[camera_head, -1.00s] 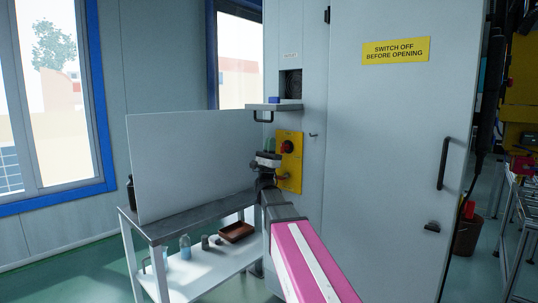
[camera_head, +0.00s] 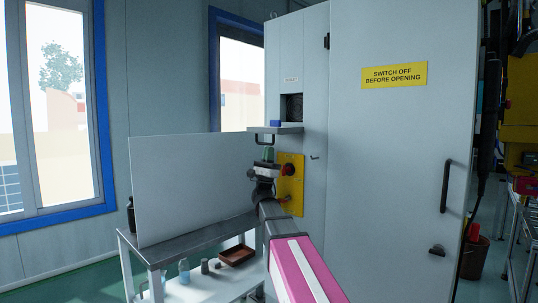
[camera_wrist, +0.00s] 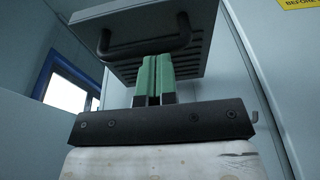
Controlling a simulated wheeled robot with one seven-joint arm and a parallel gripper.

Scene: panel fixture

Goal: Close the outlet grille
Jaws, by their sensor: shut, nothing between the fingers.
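The outlet grille (camera_head: 288,130) is a grey flap on the narrow face of the cabinet. It stands out roughly level below a dark opening (camera_head: 294,107). A dark bar handle (camera_head: 263,140) hangs from its underside near the outer edge. In the wrist view the slotted underside of the grille (camera_wrist: 196,52) and its handle (camera_wrist: 150,45) show above my gripper (camera_wrist: 154,62). My gripper's green fingers are together and empty, pointing up just below the grille. They overlap the handle area in view; I cannot tell whether they touch. In the head view my gripper (camera_head: 267,149) is under the flap.
A small blue item (camera_head: 276,123) sits on or just behind the flap. A yellow switch plate (camera_head: 292,182) with a red knob is close beside my gripper. A grey board (camera_head: 190,185) stands on a trolley (camera_head: 190,245) at left. A small hook (camera_head: 315,157) is at right.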

